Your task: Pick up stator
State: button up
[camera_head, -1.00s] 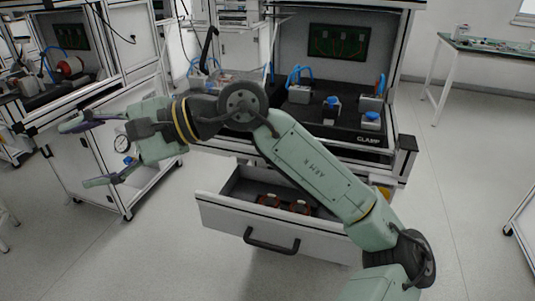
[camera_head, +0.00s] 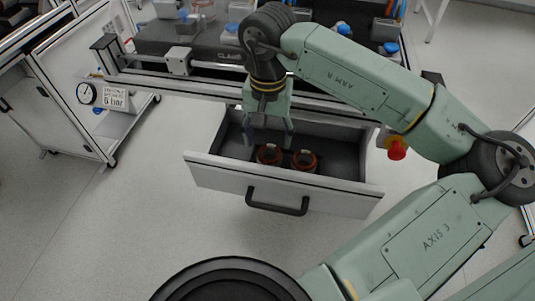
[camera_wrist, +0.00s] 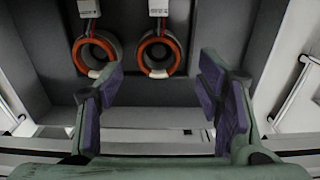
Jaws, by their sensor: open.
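Two ring-shaped stators with orange-red rims lie side by side in an open drawer. In the head view the left stator (camera_head: 269,154) and the right stator (camera_head: 304,160) are near the middle of the drawer floor. In the wrist view they show as a left ring (camera_wrist: 97,54) and a right ring (camera_wrist: 160,55), each with a pale tag above it. My gripper (camera_head: 268,140) points down over the drawer, at its back part. In the wrist view its purple-padded fingers (camera_wrist: 165,105) are spread wide and empty, with both rings beyond the tips.
The drawer's front wall (camera_head: 230,177) has a dark handle (camera_head: 277,201). The workbench (camera_head: 200,70) stands behind and above the drawer. A red button (camera_head: 397,151) is at right, and a gauge (camera_head: 86,94) at left.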

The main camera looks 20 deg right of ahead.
aim_at(269, 153)
notch_tip(269, 153, down, 6)
jog(key=shift+d+f+p, duration=0.1)
jog(key=shift+f+p, duration=0.15)
jog(key=shift+p, duration=0.65)
jog(key=c, duration=1.2)
jog(key=shift+r, duration=0.1)
